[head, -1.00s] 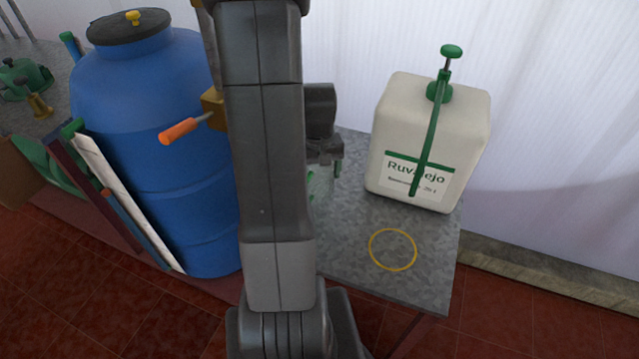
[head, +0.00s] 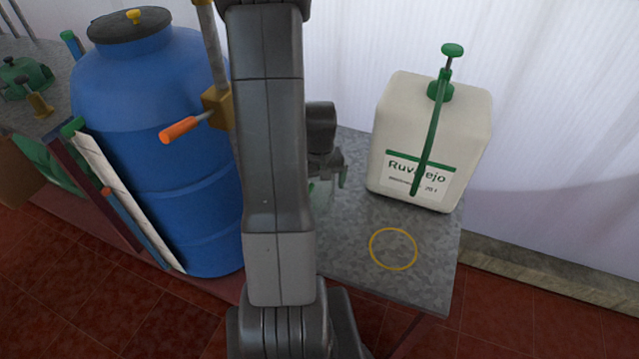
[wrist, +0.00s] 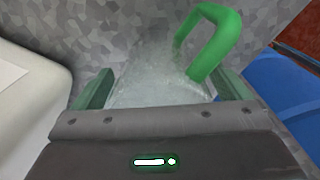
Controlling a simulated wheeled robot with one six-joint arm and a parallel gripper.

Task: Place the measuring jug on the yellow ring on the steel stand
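The measuring jug (wrist: 160,75) is clear with a green handle (wrist: 222,45). In the wrist view it sits between the two fingers of my gripper (wrist: 163,90), one on each side, with the handle to the upper right. The fingers are spread wide, and I see no clear grip on the jug. In the head view my arm hides most of the jug (head: 322,190), beside my gripper (head: 328,178). The yellow ring (head: 393,249) lies empty on the speckled grey top of the steel stand (head: 350,270), to the right of the jug.
A white canister (head: 430,140) with a green pump stands behind the ring. A blue barrel (head: 150,150) with an orange-handled tap (head: 185,130) stands left of my arm. The stand top around the ring is clear.

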